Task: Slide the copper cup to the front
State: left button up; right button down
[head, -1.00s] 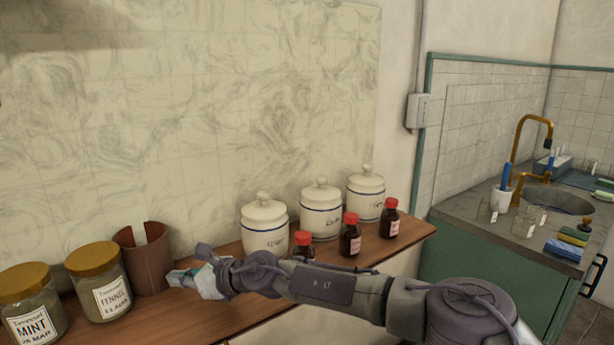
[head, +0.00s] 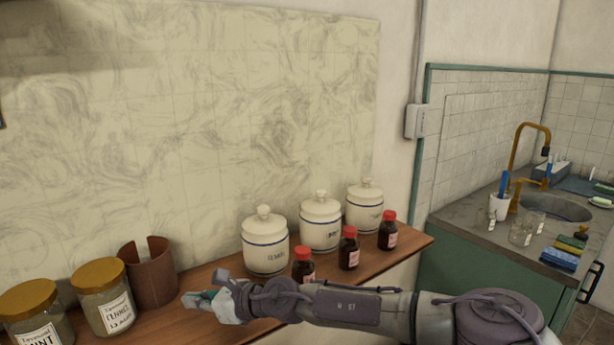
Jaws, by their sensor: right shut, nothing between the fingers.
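The copper cup (head: 150,275) is a brown, open-topped cylinder with a notch in its rim. It stands upright on the wooden shelf (head: 205,270) against the marbled wall, just right of the jars. My right gripper (head: 190,299) is shut and empty, low over the shelf to the right of and nearer than the cup. A gap shows between the fingertips and the cup. My left gripper is not in view.
Left of the cup stand a fennel jar (head: 103,300) and a mint jar (head: 36,315) with gold lids. Right of it are three white lidded canisters (head: 266,245) and three red-capped brown bottles (head: 303,265). Some shelf between cup and canisters is clear.

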aim_at(222, 330)
jog(key=shift+s+d+p, duration=0.6)
jog(key=shift+d+p, duration=0.2)
jog(key=shift+d, duration=0.1)
jog(key=shift+s+d+p, duration=0.6)
jog(key=shift+d+p, duration=0.15)
jog(key=shift+d, duration=0.1)
jog(key=shift+s+d+p, duration=0.45)
jog(key=shift+d, duration=0.15)
jog(key=shift+s+d+p, duration=0.4)
jog(key=shift+d+p, duration=0.05)
jog(key=shift+d, duration=0.15)
jog(key=c, duration=1.4)
grip_release()
